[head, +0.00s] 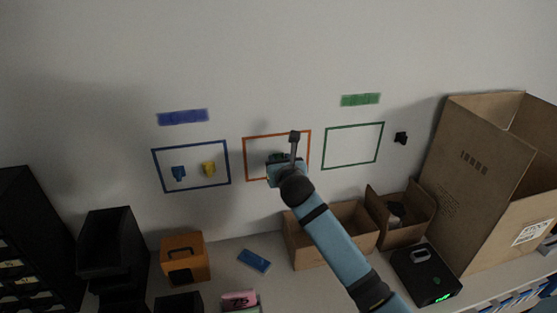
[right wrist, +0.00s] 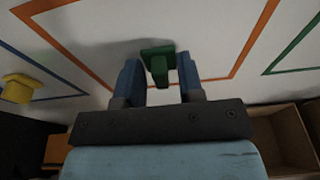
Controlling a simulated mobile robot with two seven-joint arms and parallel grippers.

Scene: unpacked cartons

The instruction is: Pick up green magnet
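The green magnet (right wrist: 158,64) is on the white wall inside the orange frame (right wrist: 245,52), close to its lower edge. My right gripper (right wrist: 160,80) is open, with one blue finger on each side of the magnet's stem. I see a gap between the stem and each finger. In the head view my right gripper (head: 284,160) is in front of the orange frame (head: 310,140) and hides most of the magnet. My left gripper is not in view.
A blue frame (head: 230,160) holds a blue magnet (head: 179,173) and a yellow magnet (head: 209,168). A green frame (head: 352,125) is empty, with a black magnet (head: 401,138) to its right. Open cartons (head: 300,245) stand below, a large carton (head: 470,170) at right.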

